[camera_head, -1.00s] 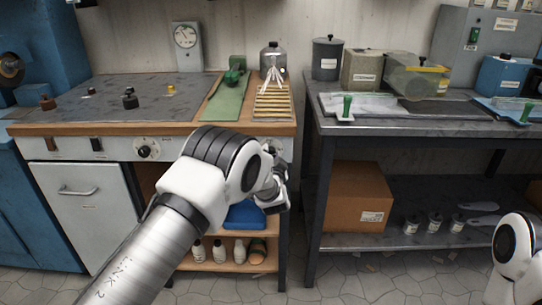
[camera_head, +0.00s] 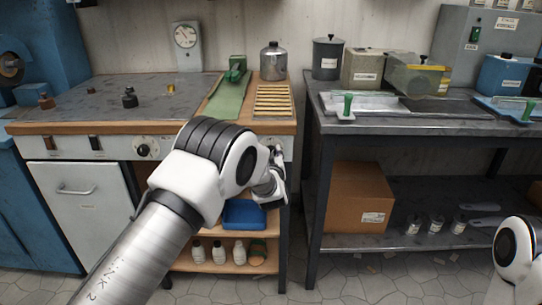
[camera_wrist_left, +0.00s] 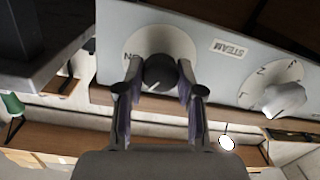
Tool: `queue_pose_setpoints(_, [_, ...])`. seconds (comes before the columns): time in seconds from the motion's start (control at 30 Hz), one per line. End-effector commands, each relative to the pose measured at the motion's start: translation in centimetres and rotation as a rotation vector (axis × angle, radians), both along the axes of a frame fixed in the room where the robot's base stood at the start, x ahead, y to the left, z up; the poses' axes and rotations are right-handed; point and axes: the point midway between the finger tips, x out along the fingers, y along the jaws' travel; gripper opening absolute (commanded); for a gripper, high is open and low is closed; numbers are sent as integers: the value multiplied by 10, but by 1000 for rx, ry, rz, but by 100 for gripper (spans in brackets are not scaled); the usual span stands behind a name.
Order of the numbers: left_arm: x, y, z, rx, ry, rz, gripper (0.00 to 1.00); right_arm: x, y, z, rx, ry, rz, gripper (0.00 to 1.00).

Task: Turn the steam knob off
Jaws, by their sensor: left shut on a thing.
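The dark steam knob (camera_wrist_left: 158,70) sits on a round pale dial on the grey panel in the left wrist view, with a STEAM label (camera_wrist_left: 229,48) beside it. The letters at the dial's left edge look like ON upside down. A light mark on the knob points down and slightly left in that view. My left gripper (camera_wrist_left: 160,78) has one finger on each side of the knob and is shut on it. In the head view my left gripper (camera_head: 272,183) is at the right end of the bench front, its fingertips and the knob largely hidden. My right gripper is out of view.
A second dial with a pale-looking knob (camera_wrist_left: 284,99) is on the same panel. On the bench are a metal canister (camera_head: 273,62), a slatted wooden rack (camera_head: 273,101) and a green strip (camera_head: 228,99). A blue tray (camera_head: 243,213) is on the shelf below. A dark table (camera_head: 400,124) stands right.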

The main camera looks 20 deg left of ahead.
Motion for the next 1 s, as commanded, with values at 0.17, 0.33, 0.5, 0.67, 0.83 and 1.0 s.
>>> queue_pose_setpoints(0.17, [0, 1, -1, -159, -47, 1, 2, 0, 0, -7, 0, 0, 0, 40])
queue_pose_setpoints(0.33, [0, 1, -2, -302, -87, 1, 2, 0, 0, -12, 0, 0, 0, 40])
queue_pose_setpoints(0.5, [0, 1, -1, -417, -121, 0, 2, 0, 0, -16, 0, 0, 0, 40])
queue_pose_setpoints(0.67, [0, 1, -1, -494, -143, 0, 2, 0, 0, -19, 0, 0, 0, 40])
queue_pose_setpoints(0.83, [0, 1, 0, -540, -156, 1, 2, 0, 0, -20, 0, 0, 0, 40])
queue_pose_setpoints(1.0, [0, 1, 0, -557, -161, 1, 2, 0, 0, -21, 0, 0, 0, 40])
